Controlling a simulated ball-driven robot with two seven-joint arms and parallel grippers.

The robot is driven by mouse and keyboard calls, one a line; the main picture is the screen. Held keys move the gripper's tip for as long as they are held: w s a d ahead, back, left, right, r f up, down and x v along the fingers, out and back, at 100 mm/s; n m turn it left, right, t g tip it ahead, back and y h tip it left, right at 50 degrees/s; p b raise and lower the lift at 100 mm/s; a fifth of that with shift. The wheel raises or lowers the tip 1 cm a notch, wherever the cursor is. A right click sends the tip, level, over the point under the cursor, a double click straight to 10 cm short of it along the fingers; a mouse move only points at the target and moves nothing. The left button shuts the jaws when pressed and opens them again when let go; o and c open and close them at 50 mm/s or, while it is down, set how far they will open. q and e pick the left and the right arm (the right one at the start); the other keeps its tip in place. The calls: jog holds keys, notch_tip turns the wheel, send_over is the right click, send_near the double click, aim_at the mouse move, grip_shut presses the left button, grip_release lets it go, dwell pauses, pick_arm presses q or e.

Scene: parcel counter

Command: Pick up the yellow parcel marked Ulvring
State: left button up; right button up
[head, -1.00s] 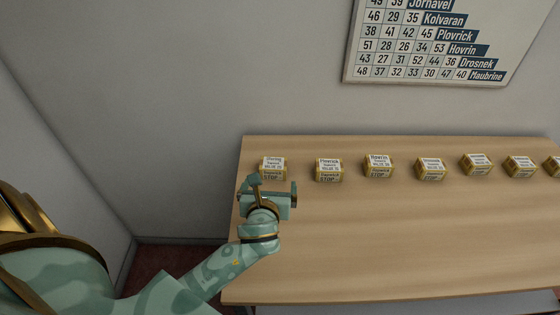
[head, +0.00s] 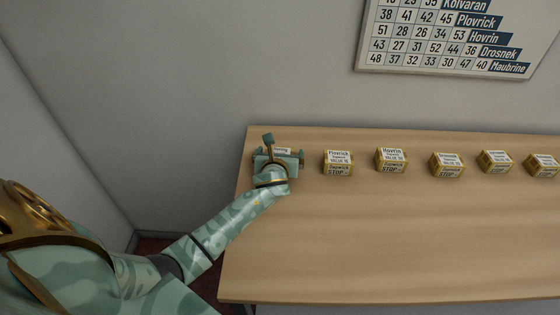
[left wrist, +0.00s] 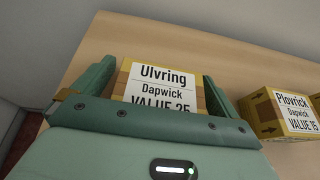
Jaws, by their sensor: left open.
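The yellow parcel marked Ulvring (left wrist: 163,88) stands on the counter. Its white label, with Dapwick and VALUE 25, faces up in the left wrist view. My left gripper (left wrist: 155,80) is open, with one finger on each side of this parcel; I cannot tell whether either finger touches it. In the head view my left gripper (head: 281,153) covers most of the parcel, and only a strip of its label (head: 283,151) shows at the left end of the row. My right gripper is not in view.
The Plovrick parcel (head: 338,164) is the nearest neighbour, to the right, with a gap between. The Hovrin parcel (head: 391,160) and several more continue the row. The front of the wooden counter (head: 400,240) is clear. A number chart (head: 440,40) hangs on the wall behind.

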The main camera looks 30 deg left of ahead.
pick_arm(q)
jog(key=shift+s+r, duration=0.1)
jog(key=shift+c, duration=0.6)
jog(key=c, duration=1)
